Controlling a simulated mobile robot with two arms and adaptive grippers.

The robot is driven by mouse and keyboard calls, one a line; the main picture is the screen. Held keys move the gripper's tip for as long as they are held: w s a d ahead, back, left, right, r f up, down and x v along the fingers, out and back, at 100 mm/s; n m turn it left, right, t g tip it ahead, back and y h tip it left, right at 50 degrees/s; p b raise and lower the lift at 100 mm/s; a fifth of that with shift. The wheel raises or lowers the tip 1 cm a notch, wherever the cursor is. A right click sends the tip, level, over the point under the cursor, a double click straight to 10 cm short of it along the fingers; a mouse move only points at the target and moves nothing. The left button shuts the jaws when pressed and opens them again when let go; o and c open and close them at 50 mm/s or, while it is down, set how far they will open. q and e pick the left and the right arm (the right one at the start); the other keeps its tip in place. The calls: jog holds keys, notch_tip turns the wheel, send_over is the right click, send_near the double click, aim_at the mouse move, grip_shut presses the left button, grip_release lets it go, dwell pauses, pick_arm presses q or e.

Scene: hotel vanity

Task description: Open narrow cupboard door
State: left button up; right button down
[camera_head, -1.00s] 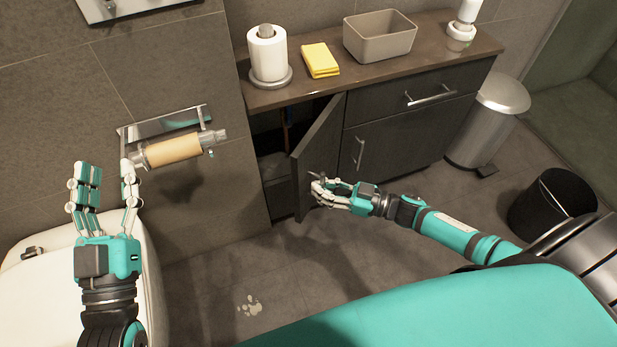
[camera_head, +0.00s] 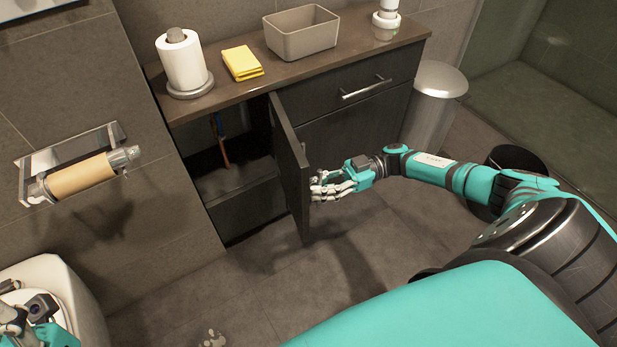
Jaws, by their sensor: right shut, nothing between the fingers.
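The narrow cupboard door (camera_head: 289,160) stands wide open, swung out from the dark vanity cabinet and seen nearly edge-on. The cupboard inside (camera_head: 235,180) shows a shelf-like ledge and a thin reddish pipe. My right gripper (camera_head: 318,188) is shut with nothing held, its fingers close against the outer face of the door. The door's handle is not visible; the fingers and the door's angle hide it. My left gripper (camera_head: 14,318) is partly in view at the bottom left corner, over the white toilet, cut off by the frame edge.
On the countertop (camera_head: 215,98) stand a paper roll on a holder (camera_head: 184,62), a folded yellow cloth (camera_head: 242,63), a beige bin (camera_head: 302,34) and a white dispenser (camera_head: 386,18). A steel pedal bin (camera_head: 433,105) stands right of the cabinet. Floor before the door is clear.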

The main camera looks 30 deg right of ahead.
jog(key=shift+d+b, duration=0.5)
jog(key=shift+d, duration=1.35)
jog(key=c, duration=1.4)
grip_release()
jog(key=shift+d, duration=0.1)
jog(key=shift+s+d, duration=0.35)
jog(key=shift+d, duration=1.6)
jog(key=shift+s+d, duration=0.3)
jog(key=shift+d, duration=1.6)
jog(key=shift+s+d, duration=0.35)
jog(key=shift+d, duration=1.6)
